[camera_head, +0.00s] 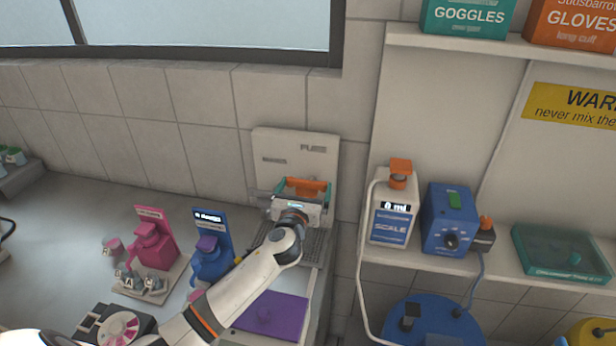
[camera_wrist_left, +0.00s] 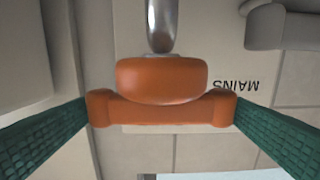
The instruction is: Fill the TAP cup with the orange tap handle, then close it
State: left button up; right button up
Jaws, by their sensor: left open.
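The orange tap handle (camera_head: 306,184) is on the wall unit (camera_head: 300,142) at the centre back, mostly behind my left gripper (camera_head: 303,189). In the left wrist view the handle (camera_wrist_left: 160,108) is a wide bar with a rounded middle, below a grey metal spout. The teal fingers of my open left gripper stand at either end of the bar; I cannot tell whether they touch it. The TAP cup cannot be made out; my gripper and arm cover the area under the tap. My right gripper is not in view.
A pink dispenser (camera_head: 152,246) with small cups and a blue dispenser (camera_head: 210,252) stand left of my forearm. A purple mat (camera_head: 272,318) lies to its right. A shelf at right holds the scale bottle (camera_head: 391,214), a blue control box (camera_head: 447,215) and a teal tray (camera_head: 562,250).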

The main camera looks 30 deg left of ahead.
aim_at(309, 186)
pick_arm(q)
jog(key=x, duration=0.3)
jog(key=shift+w+a, duration=0.15)
jog(key=shift+w, duration=0.4)
jog(key=c, duration=0.7)
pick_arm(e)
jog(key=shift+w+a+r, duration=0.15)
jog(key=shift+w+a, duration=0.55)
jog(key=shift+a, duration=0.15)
